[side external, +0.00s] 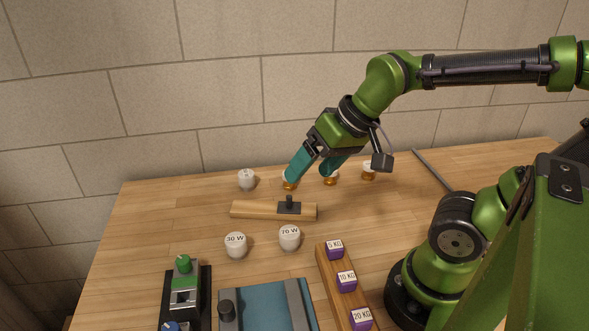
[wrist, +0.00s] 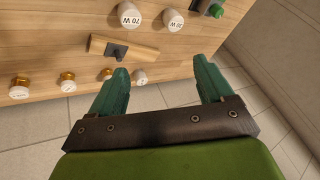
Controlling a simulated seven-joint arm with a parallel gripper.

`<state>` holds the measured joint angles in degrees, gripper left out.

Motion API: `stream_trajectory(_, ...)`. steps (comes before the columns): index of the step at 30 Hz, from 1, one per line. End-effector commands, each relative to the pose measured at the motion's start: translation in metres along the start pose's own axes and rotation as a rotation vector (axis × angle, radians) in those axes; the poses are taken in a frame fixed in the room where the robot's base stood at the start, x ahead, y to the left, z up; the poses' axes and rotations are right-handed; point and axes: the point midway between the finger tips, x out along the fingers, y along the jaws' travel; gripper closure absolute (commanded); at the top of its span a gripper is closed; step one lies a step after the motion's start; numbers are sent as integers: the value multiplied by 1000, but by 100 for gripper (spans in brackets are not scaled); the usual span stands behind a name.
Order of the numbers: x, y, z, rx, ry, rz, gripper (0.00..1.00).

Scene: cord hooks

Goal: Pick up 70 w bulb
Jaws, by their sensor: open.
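The 70 W bulb (side external: 289,238) is a white round bulb, labelled "70 W", standing on the table near its middle. It also shows in the wrist view (wrist: 131,15) at the top. A similar 30 W bulb (side external: 236,245) stands to its left, and at the top of the wrist view (wrist: 173,19). My gripper (side external: 312,172) is open, with teal fingers, raised over the back of the table, behind and above the 70 W bulb. Nothing shows between its fingers in the wrist view (wrist: 163,90).
A wooden block with a dark handle (side external: 273,210) lies behind the 70 W bulb. Several small brass-and-white pieces (side external: 369,171) stand along the back. A wooden rack of purple weights (side external: 346,281) is at the right. A blue panel (side external: 265,306) and a green-knobbed device (side external: 185,290) are in front.

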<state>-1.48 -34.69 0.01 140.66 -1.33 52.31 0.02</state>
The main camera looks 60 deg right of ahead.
Motion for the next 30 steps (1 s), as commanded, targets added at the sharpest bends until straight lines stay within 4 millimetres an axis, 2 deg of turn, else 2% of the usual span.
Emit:
stream_trajectory(3, 26, -1, -9, -26, -139, 76, 20)
stream_trajectory(9, 64, 1, -22, -61, -337, 218, 20)
stream_trajectory(13, 78, 4, -30, -71, -411, 294, 20)
stream_trajectory(17, 76, 6, -38, -62, -430, 338, 20)
stream_trajectory(20, 84, 11, -30, -56, -443, 346, 20)
stream_trajectory(30, 145, 36, 0, -55, -443, 345, 20)
